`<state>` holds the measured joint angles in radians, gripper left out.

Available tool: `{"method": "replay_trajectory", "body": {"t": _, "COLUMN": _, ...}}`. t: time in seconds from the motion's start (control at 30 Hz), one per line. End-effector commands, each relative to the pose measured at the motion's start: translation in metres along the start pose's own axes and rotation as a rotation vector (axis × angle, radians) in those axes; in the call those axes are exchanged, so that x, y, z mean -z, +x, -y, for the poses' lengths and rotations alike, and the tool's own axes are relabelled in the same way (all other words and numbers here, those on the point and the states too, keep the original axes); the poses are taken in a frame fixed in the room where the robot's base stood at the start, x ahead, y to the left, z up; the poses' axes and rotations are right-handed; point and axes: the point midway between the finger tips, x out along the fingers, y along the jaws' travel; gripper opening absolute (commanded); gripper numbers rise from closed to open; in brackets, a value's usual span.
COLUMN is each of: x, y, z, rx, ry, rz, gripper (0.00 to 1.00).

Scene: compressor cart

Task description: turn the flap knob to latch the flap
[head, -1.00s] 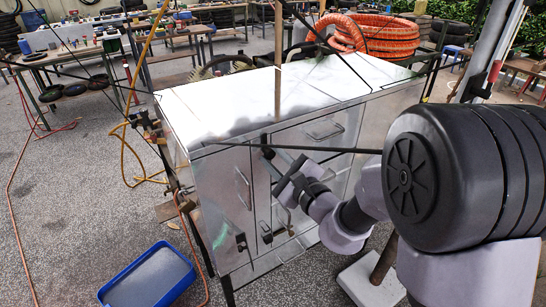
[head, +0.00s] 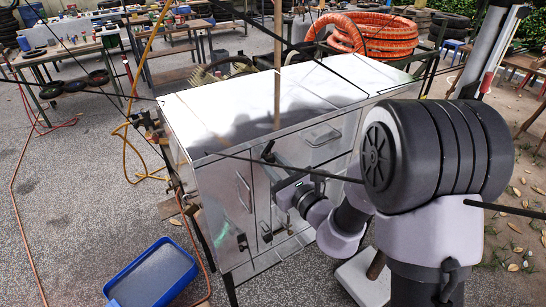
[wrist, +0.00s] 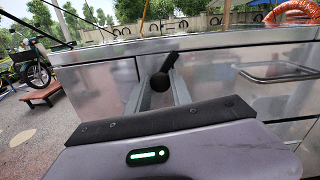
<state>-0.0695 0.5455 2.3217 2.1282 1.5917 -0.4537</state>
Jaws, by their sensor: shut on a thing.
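The flap knob (wrist: 160,82) is a small round black end with a short black bar rising to its upper right. In the wrist view it sits between the two grey fingers of my gripper (wrist: 159,88), which are shut on it. In the head view the knob (head: 267,151) is a small dark piece near the top of the metal cabinet's front, and my gripper (head: 273,165) reaches it from the lower right. The flap is the metal front panel around the knob; its edges are hard to tell.
The metal cabinet (head: 235,118) has a bare top and handles on its front. A blue tray (head: 155,275) stands on the ground at the left front. Orange hose (head: 375,38) is coiled behind. Thin dark rods cross the head view.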

Motion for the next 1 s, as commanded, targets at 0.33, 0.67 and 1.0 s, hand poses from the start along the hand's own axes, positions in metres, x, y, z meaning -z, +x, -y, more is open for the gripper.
{"method": "replay_trajectory", "body": {"t": 0.33, "x": -0.0031, "y": -0.0001, "z": 0.001, "rx": 0.0, "ry": 0.328, "rz": -0.003, "gripper": 0.0}}
{"method": "replay_trajectory", "body": {"t": 0.67, "x": -0.0026, "y": -0.0001, "z": 0.0016, "rx": 0.0, "ry": 0.622, "rz": -0.002, "gripper": 0.0}}
{"method": "replay_trajectory", "body": {"t": 1.0, "x": -0.0011, "y": 0.0001, "z": 0.0017, "rx": -0.001, "ry": 0.832, "rz": -0.001, "gripper": 0.0}}
